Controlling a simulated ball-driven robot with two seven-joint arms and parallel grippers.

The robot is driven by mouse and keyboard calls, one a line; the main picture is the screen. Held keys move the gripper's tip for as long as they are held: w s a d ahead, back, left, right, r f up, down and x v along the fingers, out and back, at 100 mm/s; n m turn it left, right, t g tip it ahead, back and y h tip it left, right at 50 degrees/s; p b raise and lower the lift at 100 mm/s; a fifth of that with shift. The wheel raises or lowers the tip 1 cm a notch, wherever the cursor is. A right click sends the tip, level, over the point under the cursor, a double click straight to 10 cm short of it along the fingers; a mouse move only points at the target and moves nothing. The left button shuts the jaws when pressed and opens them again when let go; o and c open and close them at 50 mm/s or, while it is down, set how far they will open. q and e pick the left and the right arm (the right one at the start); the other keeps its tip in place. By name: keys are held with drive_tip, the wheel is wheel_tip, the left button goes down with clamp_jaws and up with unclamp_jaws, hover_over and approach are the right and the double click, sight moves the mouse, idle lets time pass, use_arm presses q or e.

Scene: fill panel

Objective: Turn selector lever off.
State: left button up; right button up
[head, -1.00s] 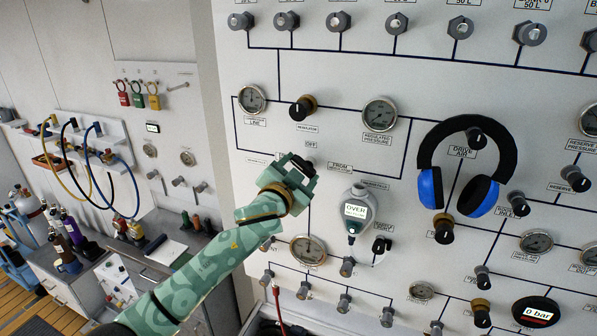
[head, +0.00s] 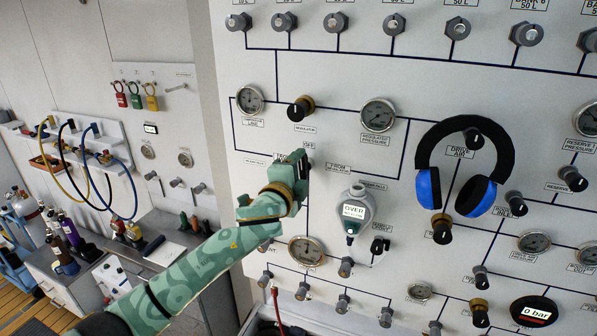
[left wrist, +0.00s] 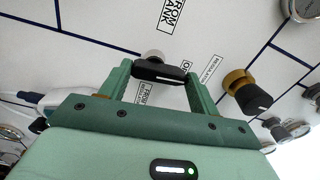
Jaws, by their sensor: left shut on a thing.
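The selector lever (left wrist: 160,73) is a black handle on a pale round hub, seen in the left wrist view between my fingers. Labels around it on the panel read "FROM BANK", "OFF", "FROM REGULATOR" and similar. My left gripper (left wrist: 160,80) is shut on the lever, one green finger at each end of the handle. In the head view my left gripper (head: 300,163) reaches the panel below the "OFF" label and hides most of the lever. My right gripper is not in view.
A black-gold regulator knob (head: 301,109) sits above the gripper, between two gauges. A handheld analyser (head: 354,212) reading "OVER" hangs at its lower right. Blue-black headphones (head: 463,165) hang further right. A cluttered bench (head: 120,262) stands at the left.

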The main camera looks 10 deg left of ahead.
use_arm(q)
drive_tip(key=shift+d+m, duration=0.1)
drive_tip(key=shift+m, duration=0.5)
drive_tip(key=o, duration=1)
drive_tip(key=shift+s, duration=0.1)
drive_tip(key=b+v, duration=0.3)
drive_tip(key=v, duration=1.3)
drive_tip(key=shift+s, duration=0.1)
